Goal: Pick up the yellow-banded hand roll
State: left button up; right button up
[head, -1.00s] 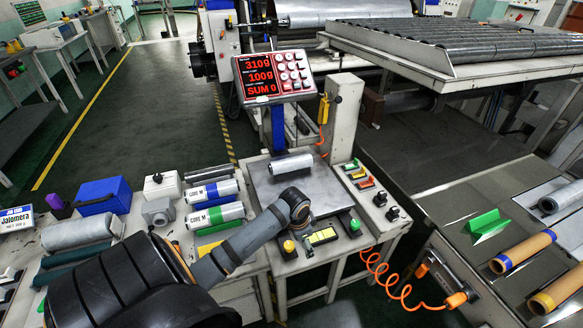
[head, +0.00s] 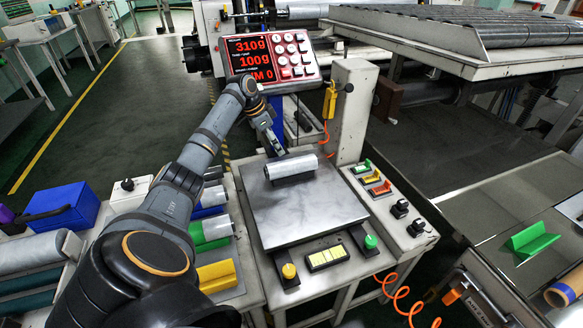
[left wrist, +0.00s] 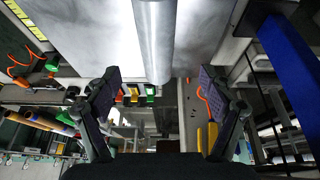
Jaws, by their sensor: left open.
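A silver hand roll (head: 291,167) lies on the metal plate of the scale (head: 305,210). No yellow band shows on it; part of it may be hidden. My right gripper is not in view.
The scale display (head: 272,58) reads 310g and 100g. Left of the scale stand a green-banded roll (head: 212,232) and a yellow cradle (head: 217,275), partly behind my left arm. A post (head: 350,110) rises behind the scale. Switches (head: 375,180) line its right side.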

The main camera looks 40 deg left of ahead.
aim_at(288, 161)
pick_arm(q)
jog(key=shift+w+a+f, duration=0.2)
jog(key=shift+f, duration=0.25)
jog(key=x, duration=0.5)
jog(key=shift+d+b, duration=0.15)
jog(key=shift+b, duration=0.25)
jog(key=x, duration=0.2)
jog(key=d+b+x, duration=0.1)
jog(key=x, duration=0.2)
jog(key=shift+r, duration=0.15)
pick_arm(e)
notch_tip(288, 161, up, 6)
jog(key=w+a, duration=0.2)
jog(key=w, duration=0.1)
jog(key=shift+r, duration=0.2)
pick_arm(q)
jog(key=c, duration=1.5)
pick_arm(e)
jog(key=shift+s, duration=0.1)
